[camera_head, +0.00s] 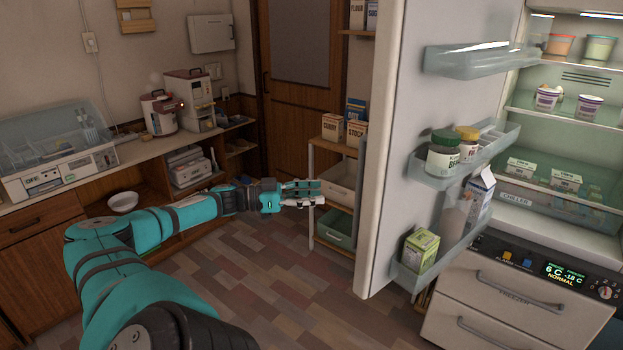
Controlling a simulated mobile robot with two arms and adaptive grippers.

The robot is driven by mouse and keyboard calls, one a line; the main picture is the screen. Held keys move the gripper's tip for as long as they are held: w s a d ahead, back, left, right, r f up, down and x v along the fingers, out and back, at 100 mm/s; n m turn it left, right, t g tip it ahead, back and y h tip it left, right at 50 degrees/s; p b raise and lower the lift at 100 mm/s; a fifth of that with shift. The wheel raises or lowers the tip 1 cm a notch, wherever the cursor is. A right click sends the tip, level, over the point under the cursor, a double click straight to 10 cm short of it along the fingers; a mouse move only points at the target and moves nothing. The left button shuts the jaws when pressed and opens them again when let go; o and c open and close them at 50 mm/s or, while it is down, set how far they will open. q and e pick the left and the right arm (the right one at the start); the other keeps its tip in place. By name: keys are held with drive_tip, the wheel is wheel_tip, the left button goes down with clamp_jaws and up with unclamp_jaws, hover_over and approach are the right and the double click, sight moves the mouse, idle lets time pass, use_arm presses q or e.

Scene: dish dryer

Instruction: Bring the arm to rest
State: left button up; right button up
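My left arm (170,222) is teal with dark joints. It comes in from the lower left and stretches out toward the middle of the room. My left gripper (318,195) is at its end, in front of the small shelf rack, with its two pale fingers pointing right. A gap shows between the fingers, and nothing is held in them. The gripper is left of the open fridge door (391,130) and apart from it. My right gripper is not in view.
A dish dryer (60,182) with a raised clear lid stands on the left counter. A white bowl (123,201) is below it. The shelf rack (312,205) is behind the gripper. The loaded fridge door and freezer drawers (510,318) fill the right. The tiled floor (285,285) is clear.

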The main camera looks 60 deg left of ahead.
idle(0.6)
